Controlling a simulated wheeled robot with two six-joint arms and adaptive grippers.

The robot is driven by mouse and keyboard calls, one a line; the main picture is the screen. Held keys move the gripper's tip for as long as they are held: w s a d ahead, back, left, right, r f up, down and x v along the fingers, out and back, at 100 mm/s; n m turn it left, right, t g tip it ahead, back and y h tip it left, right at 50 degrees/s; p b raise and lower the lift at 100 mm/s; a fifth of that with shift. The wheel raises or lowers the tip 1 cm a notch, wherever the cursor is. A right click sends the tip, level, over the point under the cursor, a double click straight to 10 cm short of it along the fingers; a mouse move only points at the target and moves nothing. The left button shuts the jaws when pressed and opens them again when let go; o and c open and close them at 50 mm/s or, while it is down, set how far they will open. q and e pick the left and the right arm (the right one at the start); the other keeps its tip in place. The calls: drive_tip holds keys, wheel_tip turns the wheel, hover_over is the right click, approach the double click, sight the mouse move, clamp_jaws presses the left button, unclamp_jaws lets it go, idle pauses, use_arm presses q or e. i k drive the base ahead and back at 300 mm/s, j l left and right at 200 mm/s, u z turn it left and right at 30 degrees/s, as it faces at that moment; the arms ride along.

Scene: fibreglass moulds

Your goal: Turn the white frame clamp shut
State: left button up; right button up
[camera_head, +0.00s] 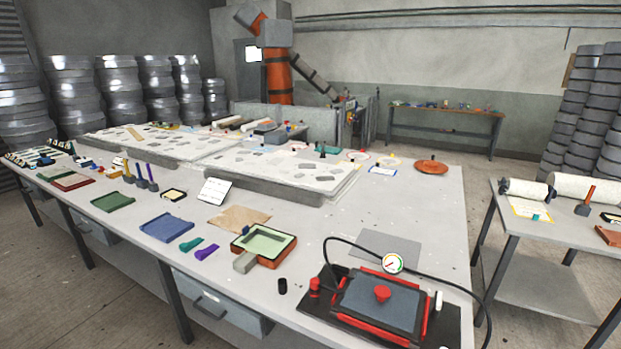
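A grey plate in a red frame (375,305) lies on a black base at the front right of the table, with a red knob (382,293) on top. A small white upright piece (438,300) stands at the right edge of the frame; it looks like the white clamp, but it is too small to tell whether it is turned open or shut. A red upright piece (315,287) stands at the frame's left side. A bit of another white part shows at the bottom edge. Neither of my grippers is in view.
A round gauge (392,263) with a black hose stands behind the frame, and the hose loops down on its right. A small black cylinder (283,286) and a red-rimmed green tray (263,244) are to the left. A grey sheet (386,244) lies behind.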

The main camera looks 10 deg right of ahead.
sight(437, 303)
drive_tip(key=l+z, duration=0.15)
drive_tip(key=z, duration=1)
drive_tip(key=k+l, duration=0.05)
